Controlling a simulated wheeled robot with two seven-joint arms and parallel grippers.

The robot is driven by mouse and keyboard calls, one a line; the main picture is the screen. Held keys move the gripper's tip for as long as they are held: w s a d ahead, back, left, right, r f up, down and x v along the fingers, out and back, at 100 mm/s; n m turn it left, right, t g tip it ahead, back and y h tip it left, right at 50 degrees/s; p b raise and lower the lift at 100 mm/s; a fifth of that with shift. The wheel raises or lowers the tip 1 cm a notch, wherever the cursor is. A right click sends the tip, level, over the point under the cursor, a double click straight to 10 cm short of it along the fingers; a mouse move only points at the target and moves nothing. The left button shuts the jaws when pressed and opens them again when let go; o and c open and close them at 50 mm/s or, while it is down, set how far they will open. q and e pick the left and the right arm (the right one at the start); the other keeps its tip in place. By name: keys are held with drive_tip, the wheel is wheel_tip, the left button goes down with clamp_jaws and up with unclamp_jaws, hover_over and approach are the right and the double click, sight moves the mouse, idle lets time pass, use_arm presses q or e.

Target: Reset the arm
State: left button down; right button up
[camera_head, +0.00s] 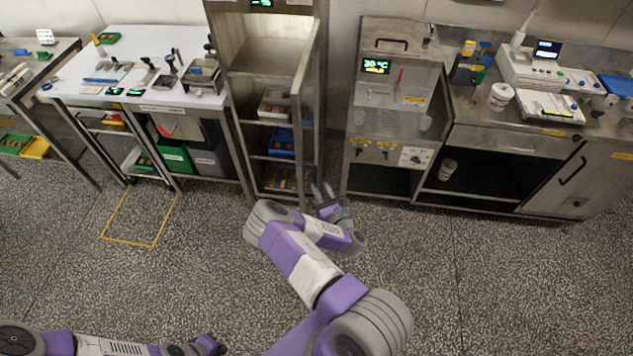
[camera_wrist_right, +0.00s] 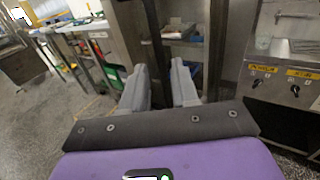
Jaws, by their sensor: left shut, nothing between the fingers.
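My right arm reaches from the bottom centre of the head view toward the tall open cabinet. Its gripper (camera_head: 322,190) hangs over the floor in front of the cabinet, close to it. In the right wrist view, the two grey fingers of my right gripper (camera_wrist_right: 160,72) stand apart with nothing between them, pointing at the cabinet. My left arm lies low along the bottom left edge of the head view. Its gripper (camera_head: 212,345) is small and dark there, shut and empty above the floor.
The tall cabinet (camera_head: 325,90) has shelves with trays. A steel machine (camera_head: 385,120) with a green display stands right of it, beside a counter (camera_head: 510,140). A white-topped bench (camera_head: 140,99) stands left. The speckled floor (camera_head: 500,280) is clear, with a yellow outline (camera_head: 128,242).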

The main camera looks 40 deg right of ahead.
drive_tip(key=shift+v, duration=1.05)
